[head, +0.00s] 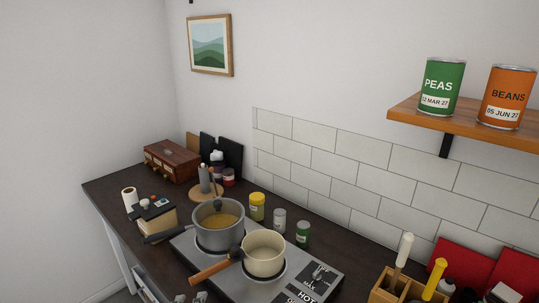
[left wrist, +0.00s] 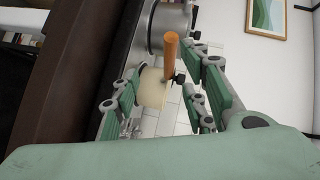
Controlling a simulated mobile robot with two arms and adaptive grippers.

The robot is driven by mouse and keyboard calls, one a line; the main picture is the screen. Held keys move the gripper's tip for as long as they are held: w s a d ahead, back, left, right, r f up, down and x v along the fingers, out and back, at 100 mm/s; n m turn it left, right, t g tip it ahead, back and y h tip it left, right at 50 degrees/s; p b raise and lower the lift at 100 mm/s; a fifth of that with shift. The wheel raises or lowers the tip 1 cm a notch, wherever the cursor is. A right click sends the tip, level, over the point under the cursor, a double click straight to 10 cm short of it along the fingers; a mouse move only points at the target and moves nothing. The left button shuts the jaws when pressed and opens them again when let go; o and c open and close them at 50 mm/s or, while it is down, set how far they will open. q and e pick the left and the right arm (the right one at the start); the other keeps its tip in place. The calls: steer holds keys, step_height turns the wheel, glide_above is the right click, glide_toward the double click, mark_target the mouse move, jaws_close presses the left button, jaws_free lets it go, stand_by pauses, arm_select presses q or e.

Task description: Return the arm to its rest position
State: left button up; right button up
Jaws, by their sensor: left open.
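My left gripper (left wrist: 162,78) is open in the left wrist view, its green-padded fingers spread with nothing between the pads. Beyond the fingers, the cream saucepan (left wrist: 151,92) and its wooden handle (left wrist: 171,50) show in the gap. I cannot tell how far off they are. In the head view, small grey tips at the bottom edge (head: 190,298) look like my left gripper's. The cream saucepan (head: 264,254) stands on the front burner, its handle pointing left. My right gripper is in neither view.
A grey pot (head: 218,222) stands on the hotplate (head: 320,276) behind the saucepan. Several jars, a wooden chest (head: 172,160) and a utensil box (head: 402,288) crowd the dark counter. A shelf (head: 470,124) on the right wall holds a peas can (head: 442,86) and a beans can (head: 506,96).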

arm_select(q)
steer(key=s+f+n+g+h, duration=0.1)
steer(key=s+f+n+g, duration=0.55)
steer(key=s, duration=0.45)
steer(key=s+f+n+g, duration=0.5)
steer(key=s+n+g, duration=0.15)
steer(key=s, duration=0.45)
step_height(320, 180, down, 26)
steer(key=s+b, duration=0.1)
steer(key=s+a+f, duration=0.1)
steer(key=s+f, duration=0.7)
steer(key=s+a+f+g, duration=0.1)
steer(key=s+a+f, duration=0.1)
steer(key=s+f, duration=0.7)
steer(key=shift+a+f+m+g+b, duration=0.25)
steer(key=shift+m+g+b, duration=0.05)
steer(key=shift+b, duration=0.15)
